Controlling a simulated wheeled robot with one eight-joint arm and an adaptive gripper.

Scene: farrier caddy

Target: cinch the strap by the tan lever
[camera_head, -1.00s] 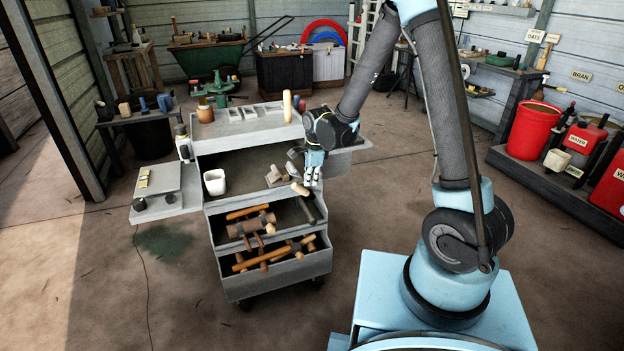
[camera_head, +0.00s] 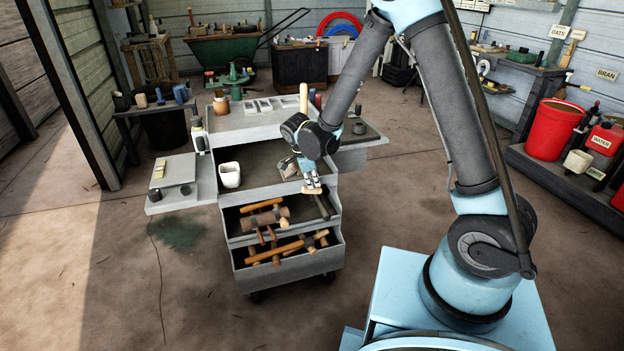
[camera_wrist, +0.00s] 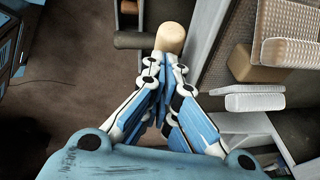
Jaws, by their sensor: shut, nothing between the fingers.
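A tan, round-ended piece (camera_head: 312,190), which looks like the lever, sticks out at the front of the caddy (camera_head: 285,190), above the upper open drawer. My gripper (camera_head: 309,181) is right behind and above it. In the wrist view the tan lever (camera_wrist: 172,38) lies just beyond my closed fingertips (camera_wrist: 166,62), slightly to the right. The fingers are shut with nothing between them. I cannot tell whether the tips touch the lever. I cannot make out the strap; the lever's far end is hidden.
A white cup (camera_head: 230,175) stands on the middle shelf. Hammers (camera_head: 275,250) lie in the open drawers below. A brush (camera_wrist: 287,52) and a pale block (camera_wrist: 255,101) are right of my fingers in the wrist view.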

